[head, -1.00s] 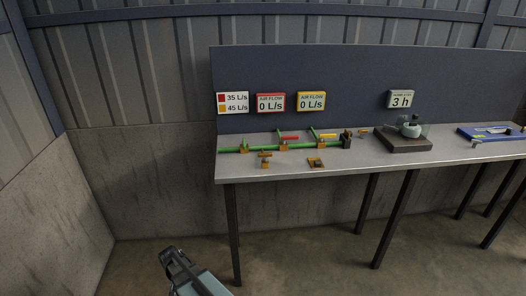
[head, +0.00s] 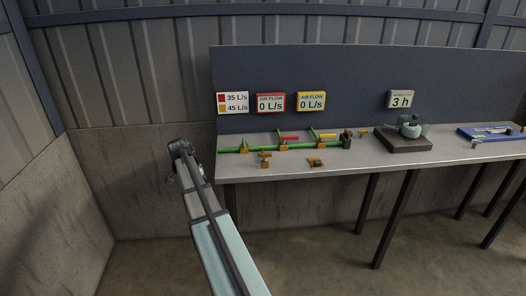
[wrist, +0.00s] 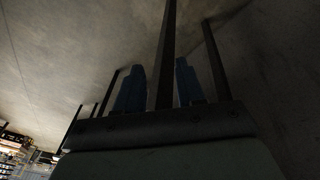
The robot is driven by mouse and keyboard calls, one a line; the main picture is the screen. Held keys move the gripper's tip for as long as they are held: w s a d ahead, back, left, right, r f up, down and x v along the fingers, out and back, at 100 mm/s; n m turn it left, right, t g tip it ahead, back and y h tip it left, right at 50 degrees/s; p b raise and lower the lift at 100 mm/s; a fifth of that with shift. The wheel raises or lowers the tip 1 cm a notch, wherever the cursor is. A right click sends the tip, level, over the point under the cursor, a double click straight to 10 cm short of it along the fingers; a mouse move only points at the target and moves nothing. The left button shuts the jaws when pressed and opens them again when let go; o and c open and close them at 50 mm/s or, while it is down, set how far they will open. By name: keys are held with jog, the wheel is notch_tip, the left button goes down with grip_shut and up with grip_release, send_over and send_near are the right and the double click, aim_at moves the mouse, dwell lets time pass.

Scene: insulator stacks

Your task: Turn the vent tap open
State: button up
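In the head view a green pipe (head: 263,148) lies along the left part of the bench, with several orange valve blocks. A red handle (head: 290,138) and a yellow handle (head: 328,136) sit on its branches. A separate orange tap (head: 265,158) stands in front of the pipe. Which one is the vent tap I cannot tell. In the wrist view my gripper (wrist: 160,62) has two blue fingers apart with nothing held between them. In the head view my arm rises left of the bench, clear of the taps; its fingers are not clearly seen there.
The grey bench (head: 345,165) stands on dark legs before a blue back panel (head: 355,75). Red (head: 270,103) and yellow (head: 311,101) flow displays both read 0 L/s. Floor left of the bench is free.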

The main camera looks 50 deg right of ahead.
jog(key=d+r+m, duration=0.1)
jog(key=d+r, duration=0.1)
jog(key=r, duration=0.1)
jog(key=d+r+m, duration=0.1)
jog(key=d+r, duration=0.2)
jog(key=d+r+m, duration=0.1)
jog(key=d+r, duration=0.2)
jog(key=r, duration=0.1)
jog(key=shift+s+d+h, duration=0.25)
jog(key=shift+s+h, duration=0.05)
jog(key=shift+s, duration=0.1)
jog(key=s+d+r+m+g, duration=0.2)
jog(key=s+d+r+m, duration=0.5)
jog(key=d+r, duration=0.55)
send_near(265, 157)
jog(key=shift+n, duration=0.3)
jog(key=x, duration=0.7)
jog(key=shift+d+r, duration=0.15)
jog(key=shift+d, duration=0.2)
jog(key=shift+c, duration=0.4)
grip_shut()
